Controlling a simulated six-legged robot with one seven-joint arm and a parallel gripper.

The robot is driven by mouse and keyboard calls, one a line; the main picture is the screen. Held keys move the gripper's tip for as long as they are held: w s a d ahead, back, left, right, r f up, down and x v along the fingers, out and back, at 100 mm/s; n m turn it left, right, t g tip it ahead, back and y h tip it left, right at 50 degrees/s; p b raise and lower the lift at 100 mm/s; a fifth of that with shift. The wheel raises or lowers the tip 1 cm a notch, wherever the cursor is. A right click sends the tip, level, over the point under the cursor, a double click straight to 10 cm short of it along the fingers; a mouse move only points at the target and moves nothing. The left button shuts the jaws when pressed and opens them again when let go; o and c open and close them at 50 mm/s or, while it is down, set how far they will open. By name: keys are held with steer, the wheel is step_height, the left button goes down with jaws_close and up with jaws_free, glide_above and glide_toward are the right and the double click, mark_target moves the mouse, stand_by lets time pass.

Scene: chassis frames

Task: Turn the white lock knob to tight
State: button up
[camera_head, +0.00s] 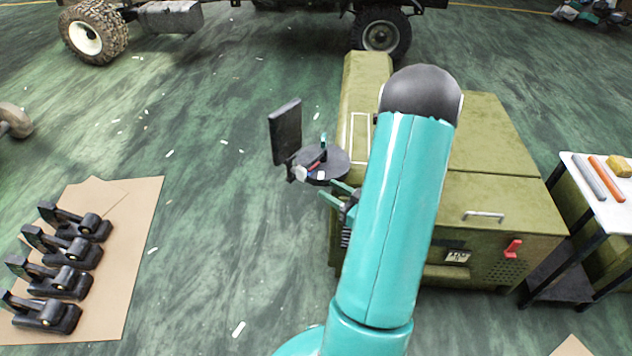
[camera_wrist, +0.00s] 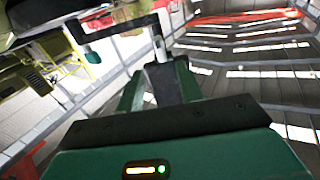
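A dark round plate (camera_head: 330,163) with small fittings stands left of the olive cabinet. A tiny white part (camera_head: 321,176) shows at its front edge. It may be the lock knob, but it is too small to tell its setting. My gripper (camera_head: 325,188) is just below and right of the plate, with its two teal fingers apart and pointing toward it. In the wrist view the green fingers of my gripper (camera_wrist: 157,85) stand apart, with a dark block (camera_wrist: 164,83) on a bent black bar (camera_wrist: 118,27) between or beyond them. I cannot tell whether they touch it. No white knob is clear there.
A black upright panel (camera_head: 286,131) stands left of the plate. The olive cabinet (camera_head: 490,205) is behind and right of my arm. A white-topped table (camera_head: 605,205) stands at right. Several black clamps lie on a brown sheet (camera_head: 135,255) at left. Open floor lies between.

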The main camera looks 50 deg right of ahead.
steer(key=s, duration=0.3)
steer(key=shift+d, duration=0.15)
steer(key=shift+s, duration=0.1)
stand_by(0.5)
